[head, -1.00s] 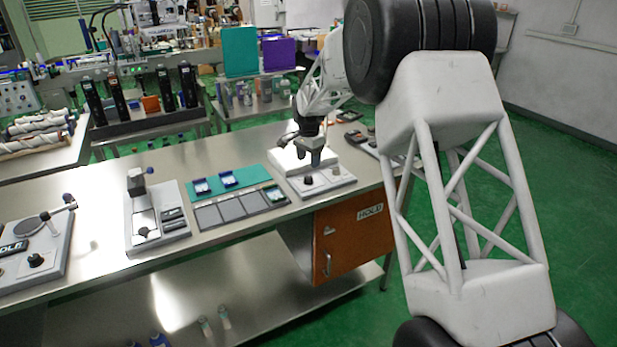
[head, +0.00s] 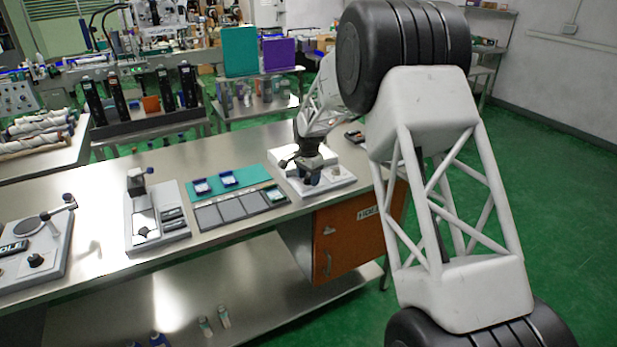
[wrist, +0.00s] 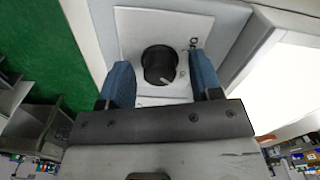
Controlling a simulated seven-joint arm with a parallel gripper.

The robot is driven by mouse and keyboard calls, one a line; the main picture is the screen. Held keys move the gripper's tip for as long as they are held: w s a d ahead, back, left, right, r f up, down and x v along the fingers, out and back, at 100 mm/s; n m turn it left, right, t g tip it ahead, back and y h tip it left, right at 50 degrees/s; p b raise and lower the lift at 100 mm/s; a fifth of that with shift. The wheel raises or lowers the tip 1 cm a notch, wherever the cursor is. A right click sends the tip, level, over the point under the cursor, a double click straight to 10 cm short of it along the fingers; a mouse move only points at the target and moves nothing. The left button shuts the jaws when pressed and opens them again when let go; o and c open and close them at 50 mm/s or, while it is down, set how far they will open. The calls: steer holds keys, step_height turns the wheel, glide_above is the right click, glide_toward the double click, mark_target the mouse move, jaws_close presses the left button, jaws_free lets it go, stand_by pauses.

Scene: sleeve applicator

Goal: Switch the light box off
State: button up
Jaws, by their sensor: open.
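The light box (head: 338,183) stands at the right end of the table, with a low grey base and a bright white panel. In the wrist view, its glowing panel (wrist: 287,80) is at the right. A round black knob (wrist: 158,62) with a white pointer line sits on a light plate, with a small dark mark beside it. My gripper (wrist: 163,78) is open, its two blue fingers on either side of the knob with gaps showing. In the head view, my gripper (head: 311,178) is low over the box's front and hides this knob.
Left of the light box are a teal mat (head: 255,174) with blue trays and a row of grey pads (head: 230,210). An orange cabinet door (head: 340,250) is below the table's right end. A grey stand (head: 158,225) is further left.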

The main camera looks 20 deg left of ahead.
steer(key=c, duration=0.9)
steer(key=shift+n, duration=0.5)
steer(key=n, duration=1.3)
steer(key=shift+r, duration=0.1)
steer(key=o, duration=0.9)
